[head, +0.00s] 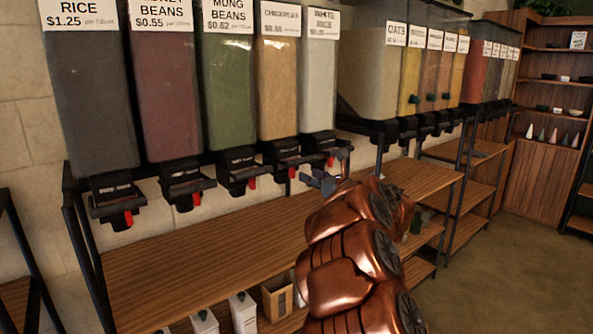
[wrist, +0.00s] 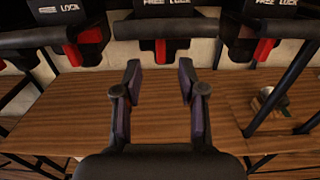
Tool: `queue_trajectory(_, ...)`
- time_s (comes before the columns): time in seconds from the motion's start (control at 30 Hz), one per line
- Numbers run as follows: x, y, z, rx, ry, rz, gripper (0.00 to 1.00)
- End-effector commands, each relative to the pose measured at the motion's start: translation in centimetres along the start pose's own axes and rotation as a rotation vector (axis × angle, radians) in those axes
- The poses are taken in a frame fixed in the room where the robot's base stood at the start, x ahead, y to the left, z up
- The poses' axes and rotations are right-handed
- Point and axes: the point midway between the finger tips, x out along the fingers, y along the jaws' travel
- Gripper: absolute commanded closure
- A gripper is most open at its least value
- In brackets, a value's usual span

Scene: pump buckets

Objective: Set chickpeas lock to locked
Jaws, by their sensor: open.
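The chickpeas dispenser (head: 278,85) is the tan bin fourth from the left in the head view. Its black spout (head: 287,153) carries a red lever (head: 293,172). In the wrist view the middle spout, which appears to be the chickpeas one, shows FREE and LOCK labels. Its red lever (wrist: 160,50) hangs below, on the FREE side. My gripper (wrist: 160,75) is open and empty, its two fingers apart on either side of that lever's line and short of it. It also shows in the head view (head: 322,182), partly hidden by my copper arm.
Neighbouring spouts show red levers at left (wrist: 72,52) and right (wrist: 262,48). A wooden shelf (head: 190,240) lies below the spouts. White containers (head: 243,312) stand underneath.

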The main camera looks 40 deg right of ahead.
Motion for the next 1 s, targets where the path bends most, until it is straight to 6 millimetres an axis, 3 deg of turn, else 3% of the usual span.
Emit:
queue_trajectory(0.6, 6.4, 0.0, 0.2, 0.005, -0.001, 0.000, 0.59)
queue_trajectory(1.0, 7.5, -0.1, 0.1, 0.002, 0.000, -0.004, 0.59)
